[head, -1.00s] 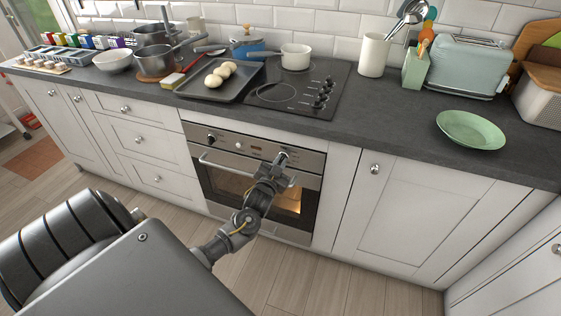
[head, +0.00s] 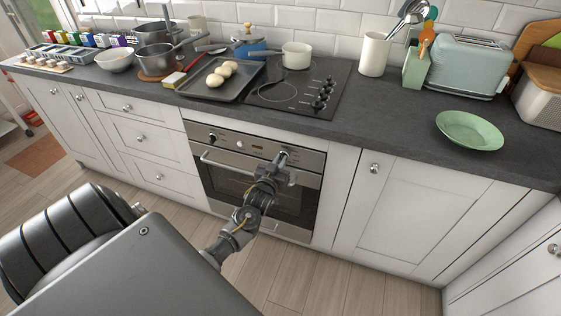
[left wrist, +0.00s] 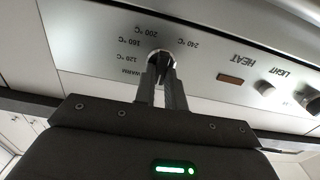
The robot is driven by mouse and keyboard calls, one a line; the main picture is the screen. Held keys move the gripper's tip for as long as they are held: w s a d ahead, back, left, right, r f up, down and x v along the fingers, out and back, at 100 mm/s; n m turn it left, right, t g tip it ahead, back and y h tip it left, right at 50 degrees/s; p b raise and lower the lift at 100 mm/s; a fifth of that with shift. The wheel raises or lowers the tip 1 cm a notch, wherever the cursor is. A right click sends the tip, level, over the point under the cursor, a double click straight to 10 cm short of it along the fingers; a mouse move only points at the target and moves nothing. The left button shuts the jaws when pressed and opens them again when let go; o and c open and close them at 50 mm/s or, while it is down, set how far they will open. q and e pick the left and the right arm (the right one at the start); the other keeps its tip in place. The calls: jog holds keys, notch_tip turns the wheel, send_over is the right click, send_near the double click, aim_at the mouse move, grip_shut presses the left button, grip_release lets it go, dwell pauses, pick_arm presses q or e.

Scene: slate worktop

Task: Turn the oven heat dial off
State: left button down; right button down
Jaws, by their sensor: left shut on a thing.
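The oven (head: 250,190) is built in under the worktop, with a steel control panel across its top. The heat dial (head: 286,153) is at the panel's right end, mostly hidden by my left gripper (head: 281,160). The left wrist view shows the gripper fingers (left wrist: 161,70) shut on the dial, with temperature marks from WARM to 240 °C around it. The dial's pointer is hidden, so its setting cannot be read. A brown lamp (left wrist: 230,79) sits beside the word HEAT. The oven window is dark. My right gripper is out of view.
Another knob (head: 212,137) is at the panel's left end. The oven handle (head: 222,164) runs below the panel, close under my left gripper. The hob (head: 290,95), a baking tray (head: 210,93) and a green plate (head: 470,130) are on the worktop above.

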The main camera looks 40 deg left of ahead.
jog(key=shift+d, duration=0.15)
pick_arm(q)
jog(key=c, duration=1.5)
grip_release()
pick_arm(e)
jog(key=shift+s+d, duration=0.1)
pick_arm(q)
jog(key=shift+o, duration=0.2)
jog(key=v, duration=1)
jog(key=shift+s+d, duration=0.2)
jog(key=shift+s, duration=0.15)
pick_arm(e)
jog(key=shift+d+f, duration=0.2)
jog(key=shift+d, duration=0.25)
